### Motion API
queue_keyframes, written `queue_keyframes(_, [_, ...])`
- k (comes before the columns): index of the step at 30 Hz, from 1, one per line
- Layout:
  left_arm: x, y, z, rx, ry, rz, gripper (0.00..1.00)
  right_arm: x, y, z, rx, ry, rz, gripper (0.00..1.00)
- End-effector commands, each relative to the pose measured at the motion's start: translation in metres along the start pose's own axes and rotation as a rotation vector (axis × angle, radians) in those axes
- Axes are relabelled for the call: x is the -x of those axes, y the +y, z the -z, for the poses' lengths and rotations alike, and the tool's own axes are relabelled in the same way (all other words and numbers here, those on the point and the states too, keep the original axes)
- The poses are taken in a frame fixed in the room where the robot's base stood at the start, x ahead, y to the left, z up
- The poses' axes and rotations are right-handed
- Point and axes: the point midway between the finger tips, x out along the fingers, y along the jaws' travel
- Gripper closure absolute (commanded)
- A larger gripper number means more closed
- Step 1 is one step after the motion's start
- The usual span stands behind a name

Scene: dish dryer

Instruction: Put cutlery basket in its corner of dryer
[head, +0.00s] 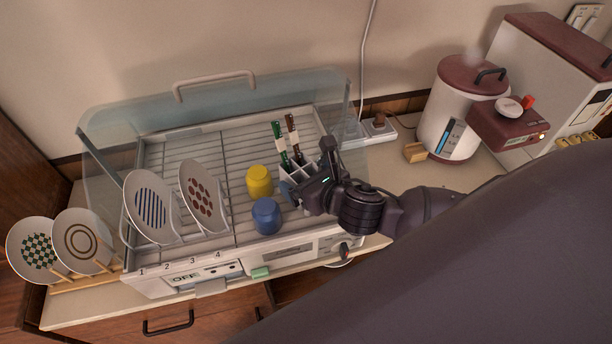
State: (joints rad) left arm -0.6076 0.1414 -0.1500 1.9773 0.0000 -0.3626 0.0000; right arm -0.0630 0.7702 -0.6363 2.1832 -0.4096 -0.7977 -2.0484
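The cutlery basket (286,168) is pale grey with compartments. It stands in the right part of the dish dryer (183,277), and green-handled and brown-handled cutlery (279,143) stands upright in it. My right gripper (307,177) is at the basket's right and front side, with one dark finger standing up at the right and the other low at the front. The gripper hides much of the basket. I cannot tell whether the fingers press on it or whether its base touches the rack. My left gripper is out of view.
A yellow cup (259,181) and a blue cup (266,216) stand left of the basket. Two plates (150,207) (202,197) stand in the dryer's left slots. The clear lid (215,103) is raised. The rack's back middle is bare. A steaming cooker (455,110) stands right.

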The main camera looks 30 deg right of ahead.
Motion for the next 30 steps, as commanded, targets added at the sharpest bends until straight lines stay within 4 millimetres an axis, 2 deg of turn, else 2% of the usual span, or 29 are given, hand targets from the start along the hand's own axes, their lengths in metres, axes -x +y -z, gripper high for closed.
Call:
queue_keyframes(8, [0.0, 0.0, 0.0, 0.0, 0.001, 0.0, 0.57, 0.002, 0.0, -0.003, 0.0, -0.001, -0.001, 0.05])
queue_keyframes(11, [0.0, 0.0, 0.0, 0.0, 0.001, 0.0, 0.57, 0.011, 0.0, -0.001, 0.001, 0.002, 0.0, 0.05])
queue_keyframes(24, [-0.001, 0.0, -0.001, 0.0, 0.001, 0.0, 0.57, 0.091, 0.0, -0.001, 0.001, 0.002, -0.001, 0.05])
queue_keyframes(30, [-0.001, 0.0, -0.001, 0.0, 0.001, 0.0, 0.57, 0.114, 0.0, -0.002, 0.0, 0.001, 0.0, 0.05])
